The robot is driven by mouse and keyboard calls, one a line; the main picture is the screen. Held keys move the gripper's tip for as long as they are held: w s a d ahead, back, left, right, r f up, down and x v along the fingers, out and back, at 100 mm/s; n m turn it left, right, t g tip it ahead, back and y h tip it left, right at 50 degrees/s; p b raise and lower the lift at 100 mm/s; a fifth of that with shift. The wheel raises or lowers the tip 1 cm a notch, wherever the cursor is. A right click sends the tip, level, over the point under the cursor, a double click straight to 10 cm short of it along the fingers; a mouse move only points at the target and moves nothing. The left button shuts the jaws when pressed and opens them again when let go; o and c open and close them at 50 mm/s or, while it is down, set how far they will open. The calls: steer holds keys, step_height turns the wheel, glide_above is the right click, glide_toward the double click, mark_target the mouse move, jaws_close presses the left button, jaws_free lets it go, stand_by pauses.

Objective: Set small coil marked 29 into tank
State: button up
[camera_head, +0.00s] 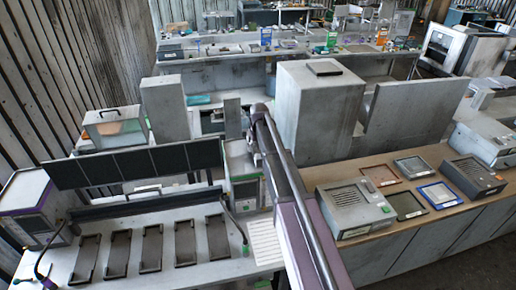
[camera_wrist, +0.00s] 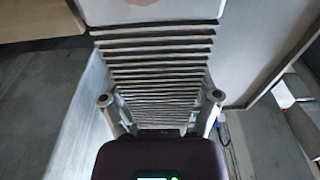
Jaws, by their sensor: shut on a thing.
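In the wrist view my gripper (camera_wrist: 161,98) has a finger on either side of a ribbed, finned grey block (camera_wrist: 155,62), and is shut on it. The block looks like the small coil; its closely spaced fins run across the picture. I cannot read a 29 on it. In the head view my arm reaches away over the benches, and the gripper and block at its far end cannot be made out. A box with a handled lid and orange contents (camera_head: 113,128) stands at left; I cannot tell whether it is the tank.
Several dark narrow trays (camera_head: 153,247) lie on the front left bench, behind them a long dark panel (camera_head: 133,163). Tall grey cabinets (camera_head: 318,112) stand mid-scene. The right bench holds a vented box (camera_head: 354,207) and framed trays (camera_head: 438,195). In the wrist view, pale walls flank the block.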

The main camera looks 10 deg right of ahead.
steer(key=shift+f, duration=0.2)
stand_by(0.3)
steer(key=o, duration=1.1)
steer(key=shift+o, duration=0.2)
step_height(320, 180, up, 7)
steer(key=p, duration=0.6)
steer(key=shift+p, duration=0.4)
steer(key=shift+s, duration=0.1)
